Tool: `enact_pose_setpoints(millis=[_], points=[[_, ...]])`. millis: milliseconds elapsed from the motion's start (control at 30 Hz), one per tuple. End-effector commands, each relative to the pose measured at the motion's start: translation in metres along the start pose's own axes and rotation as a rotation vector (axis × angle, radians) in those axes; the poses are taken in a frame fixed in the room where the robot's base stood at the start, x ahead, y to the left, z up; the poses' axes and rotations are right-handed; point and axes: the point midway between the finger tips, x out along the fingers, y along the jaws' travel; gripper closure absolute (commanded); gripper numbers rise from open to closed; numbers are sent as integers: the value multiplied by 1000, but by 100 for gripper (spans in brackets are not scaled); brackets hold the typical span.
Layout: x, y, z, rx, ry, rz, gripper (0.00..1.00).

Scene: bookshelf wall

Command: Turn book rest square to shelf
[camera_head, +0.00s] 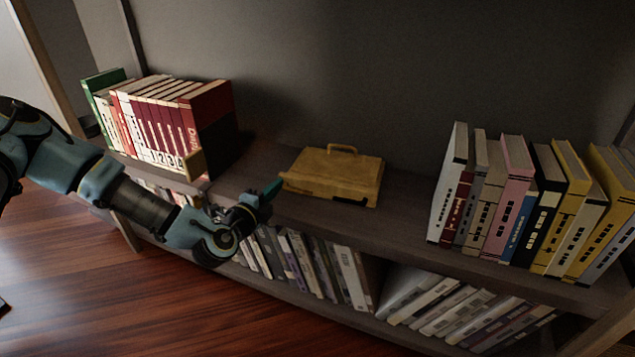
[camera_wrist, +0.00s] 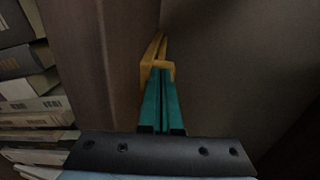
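A yellow, low, case-like object with a small handle (camera_head: 333,176), which I take for the book rest, lies on the shelf top (camera_head: 405,205) between two rows of books. It looks slightly turned to the shelf's front edge. My gripper (camera_head: 274,188) is just left of its near left corner, low over the shelf. In the wrist view the two teal fingers of my gripper (camera_wrist: 163,76) lie together, with nothing seen between them. A narrow yellow part of the book rest (camera_wrist: 152,60) shows just beyond the fingertips. I cannot tell whether they touch.
A row of red and white books (camera_head: 155,125) stands at the left, with a small wooden piece (camera_head: 195,164) at its front. Another row of books (camera_head: 515,195) stands at the right. A lower shelf holds more books (camera_head: 310,262). The shelf is clear on both sides of the book rest.

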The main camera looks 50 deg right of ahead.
Motion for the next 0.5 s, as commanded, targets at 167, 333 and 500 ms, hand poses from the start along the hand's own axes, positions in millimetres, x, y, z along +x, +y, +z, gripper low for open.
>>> enact_pose_setpoints(millis=[167,333,500], points=[[5,-1,-1,2,2,-1,100],[9,-1,-1,1,3,-1,100],[13,-2,-1,1,3,-2,100]])
